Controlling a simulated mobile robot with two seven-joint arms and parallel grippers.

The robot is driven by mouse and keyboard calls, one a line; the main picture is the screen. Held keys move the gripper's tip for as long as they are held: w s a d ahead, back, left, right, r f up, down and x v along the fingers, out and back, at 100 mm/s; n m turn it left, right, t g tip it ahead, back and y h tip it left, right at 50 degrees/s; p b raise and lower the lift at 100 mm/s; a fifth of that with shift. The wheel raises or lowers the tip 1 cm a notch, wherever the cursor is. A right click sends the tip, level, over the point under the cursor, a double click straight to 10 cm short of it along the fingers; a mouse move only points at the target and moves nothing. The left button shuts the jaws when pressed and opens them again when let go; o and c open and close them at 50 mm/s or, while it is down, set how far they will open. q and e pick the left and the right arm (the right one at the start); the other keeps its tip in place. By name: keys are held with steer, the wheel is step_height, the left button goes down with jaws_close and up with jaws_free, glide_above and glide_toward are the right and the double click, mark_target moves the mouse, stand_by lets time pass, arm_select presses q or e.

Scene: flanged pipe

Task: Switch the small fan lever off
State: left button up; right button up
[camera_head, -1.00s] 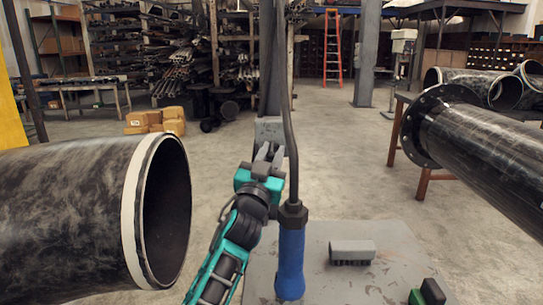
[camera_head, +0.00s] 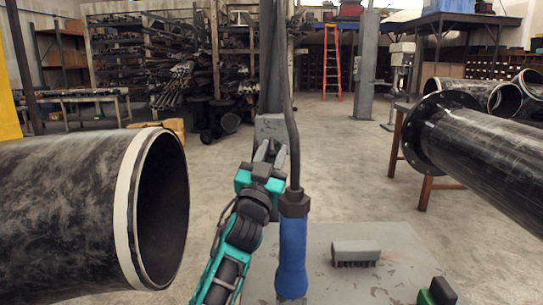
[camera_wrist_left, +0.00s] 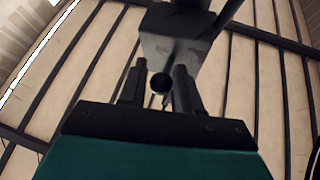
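A grey box (camera_head: 270,127) hangs on a dark upright post or duct in the middle of the head view. It also shows at the top of the left wrist view (camera_wrist_left: 180,52). My left gripper (camera_head: 268,150) reaches up to the lower part of this box. In the left wrist view its two dark fingers (camera_wrist_left: 160,92) stand apart. A small round dark piece (camera_wrist_left: 161,82), perhaps the lever's end, shows between them with narrow gaps at its sides. I cannot tell whether it is touched or which way the lever is set.
A blue-handled tool (camera_head: 292,255) with a dark cable stands close right of my left arm. A grey brush-like block (camera_head: 356,252) lies on the metal table (camera_head: 400,262). A large pipe (camera_head: 65,215) is at left, a flanged pipe (camera_head: 480,145) at right.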

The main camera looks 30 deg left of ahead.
arm_select(q)
steer(key=shift+o, duration=1.1)
arm_select(e)
steer(key=shift+d, duration=0.1)
arm_select(q)
steer(key=shift+s, duration=0.1)
steer(key=shift+s+f, duration=0.25)
steer(key=b+v, duration=0.1)
steer(key=v, duration=1.1)
arm_select(e)
steer(key=shift+w+a+f, duration=0.2)
steer(key=shift+w+a, duration=0.05)
arm_select(q)
steer(key=shift+d, duration=0.15)
arm_select(e)
steer(key=shift+f, duration=0.1)
